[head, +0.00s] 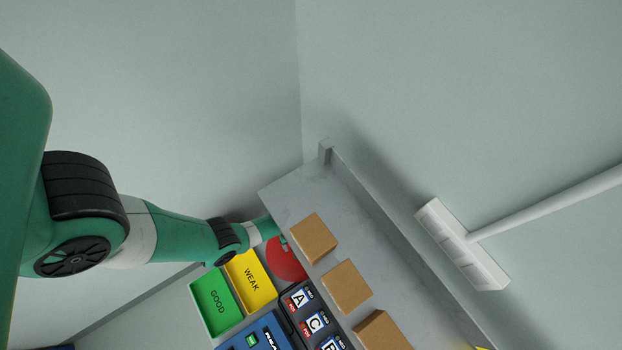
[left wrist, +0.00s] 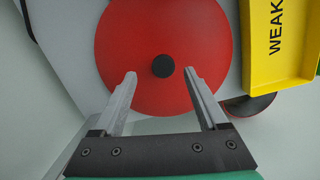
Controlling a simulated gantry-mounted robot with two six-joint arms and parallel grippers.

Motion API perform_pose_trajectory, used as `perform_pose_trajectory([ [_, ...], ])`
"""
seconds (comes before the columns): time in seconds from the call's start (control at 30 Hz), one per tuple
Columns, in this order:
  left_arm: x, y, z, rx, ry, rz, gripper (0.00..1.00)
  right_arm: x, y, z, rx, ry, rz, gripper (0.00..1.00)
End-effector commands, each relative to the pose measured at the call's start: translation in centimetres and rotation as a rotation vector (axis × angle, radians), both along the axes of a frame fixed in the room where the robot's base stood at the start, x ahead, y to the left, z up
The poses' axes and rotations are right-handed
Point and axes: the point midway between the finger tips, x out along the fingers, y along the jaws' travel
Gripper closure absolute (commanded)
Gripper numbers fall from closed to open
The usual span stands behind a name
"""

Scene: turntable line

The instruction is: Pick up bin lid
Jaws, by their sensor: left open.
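The bin lid is a round red disc with a black knob at its centre. In the left wrist view the lid (left wrist: 130,50) fills the upper middle, and its knob (left wrist: 163,66) lies just beyond and between my fingertips. My left gripper (left wrist: 162,80) is open, with one finger on each side of the knob's line and nothing between them. In the head view the lid (head: 286,262) shows as a red patch partly hidden by the shelf and my left arm. My left gripper itself is hidden there behind the shelf. My right gripper is in neither view.
A yellow WEAK tray (head: 251,281) and green GOOD tray (head: 215,302) stand beside the lid. A grey shelf (head: 325,215) with several cardboard boxes (head: 314,238) overhangs the lid's right side. Dark holders with lettered cards (head: 300,299) lie below the shelf. A dark-red round edge (left wrist: 248,106) shows under the yellow tray.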

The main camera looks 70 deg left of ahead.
Motion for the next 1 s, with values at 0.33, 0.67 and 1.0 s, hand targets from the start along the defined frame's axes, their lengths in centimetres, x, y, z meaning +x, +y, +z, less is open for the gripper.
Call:
perform_pose_trajectory([
  [0.33, 0.0, -0.2, -2.3, 0.0, 0.0, -0.001, 0.24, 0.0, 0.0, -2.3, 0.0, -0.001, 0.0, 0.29],
  [0.67, 0.1, -0.6, -5.1, 0.0, 0.0, -0.001, 0.24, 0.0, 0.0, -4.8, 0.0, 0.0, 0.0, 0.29],
  [1.0, 0.1, -0.6, -4.9, 0.0, 0.0, 0.0, 0.57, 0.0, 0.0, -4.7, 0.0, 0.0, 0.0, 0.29],
])
